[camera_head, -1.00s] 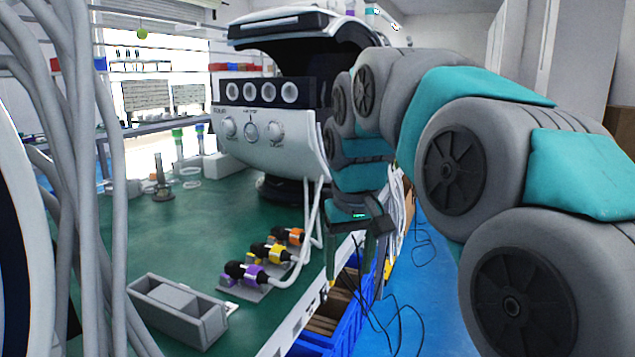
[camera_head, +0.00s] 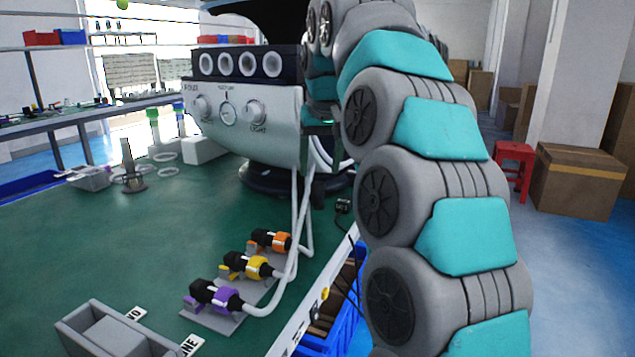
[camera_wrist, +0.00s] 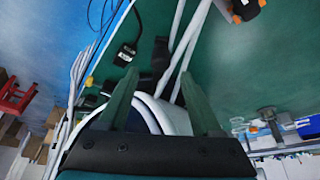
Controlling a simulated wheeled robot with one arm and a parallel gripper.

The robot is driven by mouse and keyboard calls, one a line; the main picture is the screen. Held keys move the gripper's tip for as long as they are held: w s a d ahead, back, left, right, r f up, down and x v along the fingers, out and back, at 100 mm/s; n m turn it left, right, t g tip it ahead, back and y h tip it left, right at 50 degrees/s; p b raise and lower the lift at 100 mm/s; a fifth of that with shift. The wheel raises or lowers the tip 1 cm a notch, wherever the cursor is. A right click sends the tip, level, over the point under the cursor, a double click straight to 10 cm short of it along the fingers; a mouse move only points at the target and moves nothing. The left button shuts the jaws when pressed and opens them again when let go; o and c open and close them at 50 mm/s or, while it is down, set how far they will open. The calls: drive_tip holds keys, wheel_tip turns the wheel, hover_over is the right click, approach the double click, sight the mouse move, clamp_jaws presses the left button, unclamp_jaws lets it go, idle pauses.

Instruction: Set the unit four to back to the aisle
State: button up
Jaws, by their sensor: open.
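The white facial machine (camera_head: 245,120) stands at the back of the green table. It has a row of round holes in a dark panel (camera_head: 250,64) and knobs on its front. No marking that I can read shows which part is unit four. Purple (camera_head: 215,296), yellow (camera_head: 246,265) and orange (camera_head: 270,240) banded handpieces lie in grey holders, with pale hoses running up to the machine. My gripper (camera_head: 312,178) hangs open by the machine's right side, its fingers partly hidden by my arm. In the wrist view, the open fingers (camera_wrist: 160,92) have a white curved surface and hoses between and beyond them.
A grey tray (camera_head: 112,330) sits at the table's front left. A blue crate (camera_head: 335,318) is beside the table's right edge. A small black box with a cable (camera_wrist: 125,55) lies near that edge. Cartons (camera_head: 578,180) and a red stool (camera_head: 513,165) stand on the blue floor at right.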

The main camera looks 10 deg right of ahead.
sight(318, 182)
drive_tip(key=shift+x, duration=2.75)
clamp_jaws()
